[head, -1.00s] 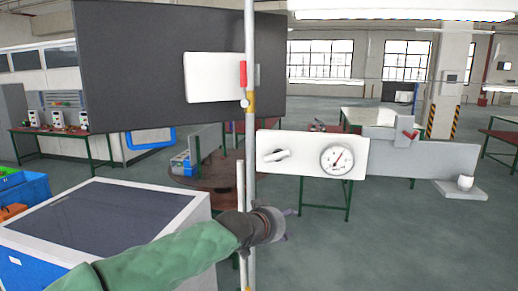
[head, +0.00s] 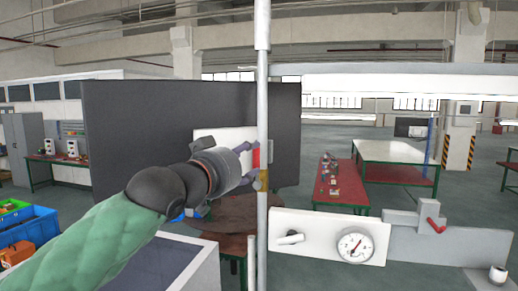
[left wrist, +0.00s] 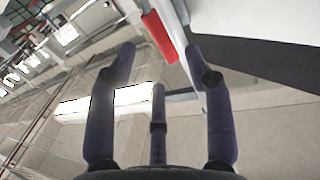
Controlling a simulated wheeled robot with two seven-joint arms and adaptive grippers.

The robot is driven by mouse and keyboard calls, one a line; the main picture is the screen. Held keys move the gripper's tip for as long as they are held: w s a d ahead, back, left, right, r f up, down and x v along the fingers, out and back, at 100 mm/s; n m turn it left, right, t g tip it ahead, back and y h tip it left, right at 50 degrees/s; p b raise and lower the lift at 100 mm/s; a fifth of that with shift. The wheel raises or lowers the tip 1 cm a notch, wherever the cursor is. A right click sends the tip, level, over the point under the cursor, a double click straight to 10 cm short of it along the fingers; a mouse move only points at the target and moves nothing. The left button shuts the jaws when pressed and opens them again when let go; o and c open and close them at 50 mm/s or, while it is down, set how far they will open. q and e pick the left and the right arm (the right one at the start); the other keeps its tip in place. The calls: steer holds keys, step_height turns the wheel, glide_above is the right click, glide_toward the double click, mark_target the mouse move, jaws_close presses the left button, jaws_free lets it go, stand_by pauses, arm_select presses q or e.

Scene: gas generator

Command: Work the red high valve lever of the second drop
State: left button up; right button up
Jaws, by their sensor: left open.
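The red lever (head: 256,156) is upright beside the grey vertical pipe (head: 262,100), against a white panel (head: 212,139) on a dark board. My left gripper (head: 246,163) is raised to the lever's height, just left of it, with fingers spread and nothing between them. In the left wrist view the lever (left wrist: 160,36) shows beyond the fingertips of the open left gripper (left wrist: 158,62), between the two outer fingers and near the right one. I see no clear contact. The gripper hides part of the white panel. My right gripper is not in view.
A white panel with a handle and gauge (head: 355,245) stands right of the pipe. A grey unit with another red lever (head: 433,226) is farther right. A dark board (head: 130,125) stands behind my gripper. Blue bins (head: 35,222) are at the left.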

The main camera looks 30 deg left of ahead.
mark_target(257, 154)
arm_select(q)
steer(key=shift+w+a+p, duration=0.2)
steer(key=shift+w+p, duration=0.75)
steer(key=shift+w, duration=2.15)
jaws_close()
